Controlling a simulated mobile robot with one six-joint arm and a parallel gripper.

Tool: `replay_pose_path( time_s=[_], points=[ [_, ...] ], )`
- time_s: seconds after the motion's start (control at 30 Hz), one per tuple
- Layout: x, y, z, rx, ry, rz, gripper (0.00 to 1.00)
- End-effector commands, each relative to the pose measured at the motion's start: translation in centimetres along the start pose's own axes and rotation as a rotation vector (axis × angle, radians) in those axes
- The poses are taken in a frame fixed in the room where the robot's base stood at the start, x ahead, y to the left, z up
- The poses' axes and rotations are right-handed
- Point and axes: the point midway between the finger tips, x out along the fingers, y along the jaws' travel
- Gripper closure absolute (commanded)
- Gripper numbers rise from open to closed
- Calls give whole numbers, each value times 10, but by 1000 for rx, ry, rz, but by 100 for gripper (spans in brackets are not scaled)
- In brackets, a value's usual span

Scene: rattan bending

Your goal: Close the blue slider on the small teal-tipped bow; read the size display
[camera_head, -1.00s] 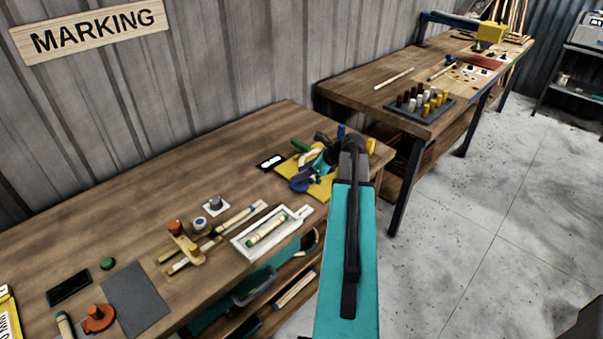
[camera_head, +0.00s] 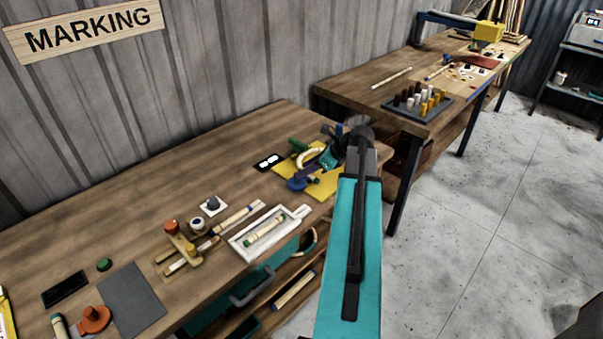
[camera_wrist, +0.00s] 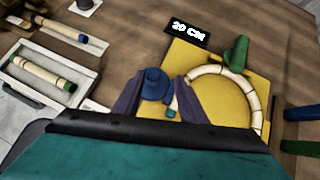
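The blue slider (camera_wrist: 155,84) is on the left part of a yellow board (camera_wrist: 216,100) in the wrist view. It also shows in the head view (camera_head: 297,184). My gripper (camera_wrist: 164,98) has its two dark fingers apart, one on each side of the slider. I cannot tell whether either finger touches it. The bow (camera_wrist: 257,105) is a pale curved rattan piece right of the slider; a small teal tip (camera_wrist: 171,111) shows between the fingers. The black size display (camera_wrist: 188,28) behind the board reads what looks like 20 CM.
A green peg (camera_wrist: 235,54) stands at the bow's far side. A white tray (camera_head: 244,250) with a rattan piece lies left of the board. A wooden jig (camera_head: 182,250) stands further left. Blue and green bars (camera_wrist: 300,130) lie right of the board.

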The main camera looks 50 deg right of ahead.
Motion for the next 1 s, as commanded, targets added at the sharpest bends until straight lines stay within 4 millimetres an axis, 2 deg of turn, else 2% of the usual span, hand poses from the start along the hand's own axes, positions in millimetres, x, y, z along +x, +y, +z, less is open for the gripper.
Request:
replay_pose_path(
  time_s=[0.6, 0.8, 1.0],
  points=[
    [-81, -1, 0, 0, 0, -3, 62],
    [-94, 0, 0, 0, 0, -2, 62],
    [-96, 0, 0, 0, 0, -1, 62]
  ],
)
